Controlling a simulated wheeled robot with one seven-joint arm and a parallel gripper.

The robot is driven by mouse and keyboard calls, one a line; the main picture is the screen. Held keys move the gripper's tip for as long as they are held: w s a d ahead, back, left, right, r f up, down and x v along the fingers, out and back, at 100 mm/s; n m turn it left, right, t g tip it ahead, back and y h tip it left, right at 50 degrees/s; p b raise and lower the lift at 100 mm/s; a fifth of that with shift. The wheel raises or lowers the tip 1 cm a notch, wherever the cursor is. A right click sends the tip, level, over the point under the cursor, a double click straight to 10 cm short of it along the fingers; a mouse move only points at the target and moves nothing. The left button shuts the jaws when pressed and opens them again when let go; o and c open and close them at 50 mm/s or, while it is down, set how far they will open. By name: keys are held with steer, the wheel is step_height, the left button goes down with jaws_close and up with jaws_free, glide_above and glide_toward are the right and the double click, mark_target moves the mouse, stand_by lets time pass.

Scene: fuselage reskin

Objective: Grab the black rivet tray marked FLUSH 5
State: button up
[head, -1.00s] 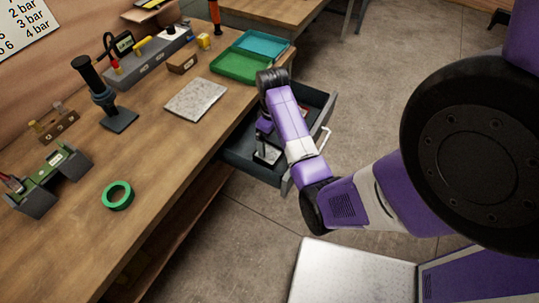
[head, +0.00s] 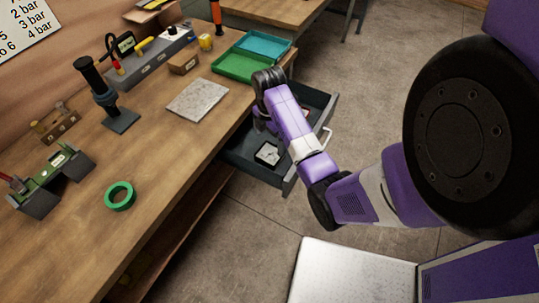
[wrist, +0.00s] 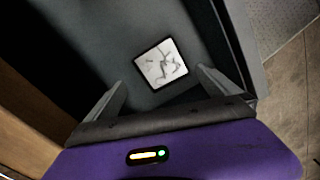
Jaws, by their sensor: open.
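A small square tray (wrist: 162,62) with a black rim and a pale inside holding thin silvery pieces lies on the floor of an open grey drawer (wrist: 110,25). It also shows in the head view (head: 268,154), near the drawer's front left part. I cannot read any FLUSH 5 mark on it. My gripper (wrist: 160,79) is open and empty. Its two fingers spread to either side of the tray in the wrist view, with the tray apart from them and just beyond the tips. In the head view my arm hides most of the gripper.
The drawer (head: 245,172) hangs out from the wooden bench (head: 165,145), its walls close around my gripper. A grey slab (head: 197,99), a green tray (head: 245,66) and a green tape ring (head: 119,195) are on the bench top.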

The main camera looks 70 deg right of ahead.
mark_target(270, 152)
steer(key=n, duration=0.3)
steer(key=shift+w+a, duration=0.15)
steer(key=shift+w, duration=0.05)
steer(key=shift+f, duration=0.25)
steer(key=f, duration=0.7)
steer(key=shift+s+f+p, duration=0.2)
steer(key=shift+s+p, duration=0.15)
steer(key=shift+c, duration=0.2)
steer(key=c, duration=1.6)
steer(key=shift+r, duration=0.1)
steer(key=shift+c, duration=0.2)
steer(key=shift+r, duration=0.1)
